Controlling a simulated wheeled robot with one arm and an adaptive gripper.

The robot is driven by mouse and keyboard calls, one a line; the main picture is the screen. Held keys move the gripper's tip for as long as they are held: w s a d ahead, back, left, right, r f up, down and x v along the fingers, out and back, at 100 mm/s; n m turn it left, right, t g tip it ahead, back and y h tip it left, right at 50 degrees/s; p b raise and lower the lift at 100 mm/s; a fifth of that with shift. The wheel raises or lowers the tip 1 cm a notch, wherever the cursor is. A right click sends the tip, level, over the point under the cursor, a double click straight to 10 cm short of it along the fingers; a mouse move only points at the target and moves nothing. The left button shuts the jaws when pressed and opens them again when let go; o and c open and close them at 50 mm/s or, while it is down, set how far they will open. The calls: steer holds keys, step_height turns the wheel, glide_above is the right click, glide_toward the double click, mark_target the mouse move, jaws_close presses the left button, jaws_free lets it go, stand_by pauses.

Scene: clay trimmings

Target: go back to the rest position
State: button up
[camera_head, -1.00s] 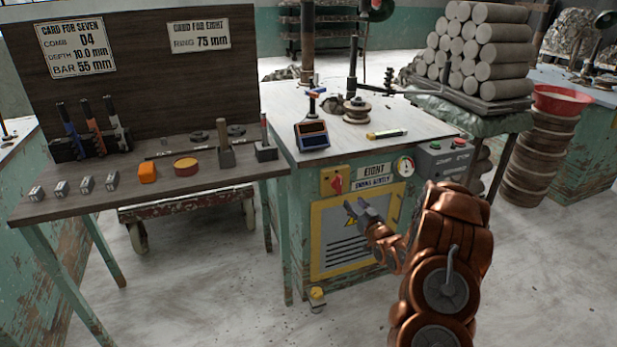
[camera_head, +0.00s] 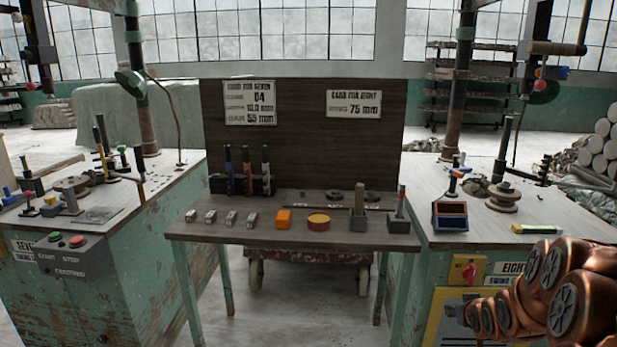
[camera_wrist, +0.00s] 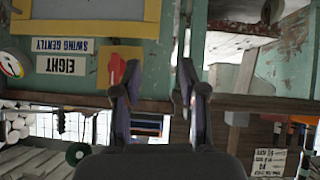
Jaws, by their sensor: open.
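My gripper (camera_wrist: 160,95) is open in the wrist view. Its two dark fingers stand apart with nothing between them. The wrist picture is upside down and faces the front of bench eight, with the EIGHT sign (camera_wrist: 62,65) and a red switch (camera_wrist: 117,68) on a yellow plate. In the head view my copper arm is at the lower right, in front of that bench, and the gripper is hard to make out there. No held object shows.
The wooden table (camera_head: 300,236) stands in the middle with metal blocks, an orange block (camera_head: 284,218) and tools. Bench seven (camera_head: 150,230) is on the left, bench eight (camera_head: 470,225) on the right. A trolley (camera_head: 308,257) stands behind the table. Pale floor shows below the table.

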steer(key=s+a+r+g+y, duration=0.1)
steer(key=s+a+r+g, duration=0.45)
steer(key=s, duration=0.95)
steer(key=s+a+r+g, duration=0.1)
steer(key=s+a+g, duration=0.2)
steer(key=s+a, duration=0.9)
steer(key=s+a+r+g+y, duration=0.1)
steer(key=s+a+r+g, duration=0.3)
steer(key=s, duration=1.5)
steer(key=s+p+v, duration=0.2)
steer(key=p+v, duration=1.5)
steer(key=shift+a+r+t, duration=0.3)
steer(key=shift+a+t, duration=0.05)
steer(key=shift+a, duration=0.2)
